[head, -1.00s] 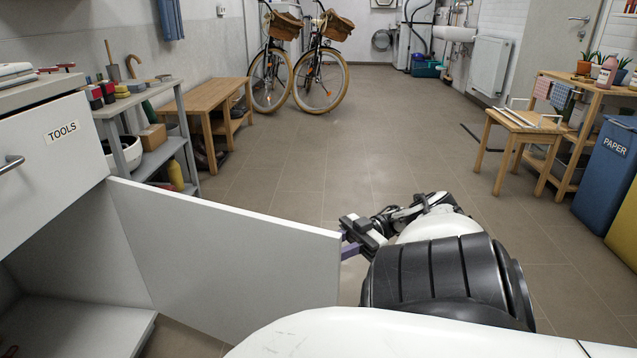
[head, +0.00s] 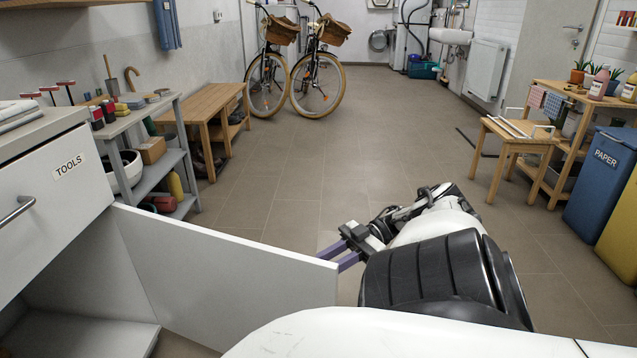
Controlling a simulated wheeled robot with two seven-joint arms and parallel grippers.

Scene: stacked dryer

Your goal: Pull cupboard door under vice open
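The white cupboard door (head: 235,268) stands swung out wide from the cabinet, below the drawer labelled TOOLS (head: 60,180). The cupboard interior (head: 80,330) shows at lower left, with a pale floor panel. My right gripper (head: 338,256) is at the door's free outer edge, its two purple fingers parted. The upper finger lies close to the door's top corner; whether it touches cannot be told. Nothing shows between the fingers. My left gripper is out of view. The vice is not visible.
A grey shelf (head: 160,150) with pots and tools stands behind the door, then a wooden bench (head: 200,100) and bicycles (head: 310,70). The middle floor is clear.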

